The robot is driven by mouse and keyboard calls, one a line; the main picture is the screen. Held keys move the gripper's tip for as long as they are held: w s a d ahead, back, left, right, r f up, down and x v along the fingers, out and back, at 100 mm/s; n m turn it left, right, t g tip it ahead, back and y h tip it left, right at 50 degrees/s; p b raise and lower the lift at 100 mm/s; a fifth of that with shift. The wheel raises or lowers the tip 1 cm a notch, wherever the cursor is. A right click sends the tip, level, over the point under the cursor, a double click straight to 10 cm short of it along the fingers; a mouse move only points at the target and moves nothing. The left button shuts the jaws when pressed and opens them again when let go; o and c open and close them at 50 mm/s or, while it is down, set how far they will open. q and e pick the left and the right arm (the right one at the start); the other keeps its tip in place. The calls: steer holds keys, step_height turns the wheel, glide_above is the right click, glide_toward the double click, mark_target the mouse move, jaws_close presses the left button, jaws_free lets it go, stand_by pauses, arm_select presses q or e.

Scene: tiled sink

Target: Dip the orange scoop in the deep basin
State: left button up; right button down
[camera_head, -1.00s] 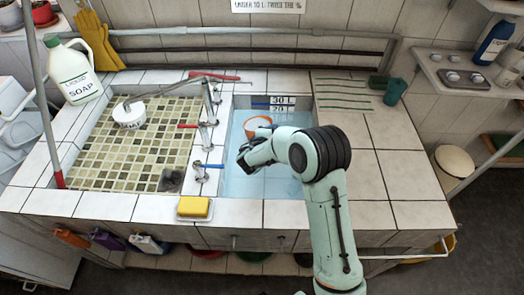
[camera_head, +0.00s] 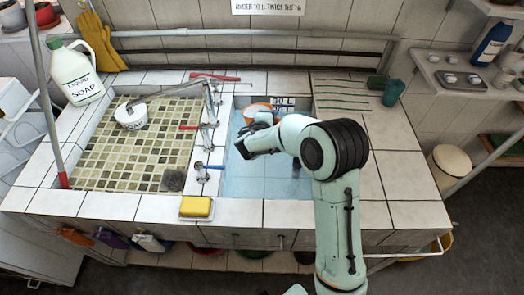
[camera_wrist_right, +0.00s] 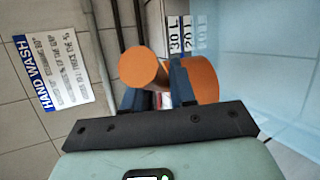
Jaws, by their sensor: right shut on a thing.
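The orange scoop (camera_head: 257,107) is at the back of the deep basin (camera_head: 232,185), close to its rear wall in the head view. My right gripper (camera_head: 261,119) is shut on the scoop; its dark wrist part covers some of the basin. In the right wrist view, the orange scoop (camera_wrist_right: 203,80) shows beside and between the blue fingers of the gripper (camera_wrist_right: 158,95), with a round orange end facing the camera. Pale blue water (camera_wrist_right: 270,60) lies to the right there. Whether the scoop touches the water I cannot tell. My left gripper is not in view.
The shallow tiled basin (camera_head: 115,165) lies left, with taps (camera_head: 205,130) on the divider. A yellow sponge (camera_head: 196,207) sits on the front rim. A soap jug (camera_head: 75,75) stands back left; a green cup (camera_head: 393,92) stands back right. Level labels mark the deep basin's rear wall.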

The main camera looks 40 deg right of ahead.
steer(key=shift+r+p, duration=0.75)
steer(key=shift+r, duration=2.05)
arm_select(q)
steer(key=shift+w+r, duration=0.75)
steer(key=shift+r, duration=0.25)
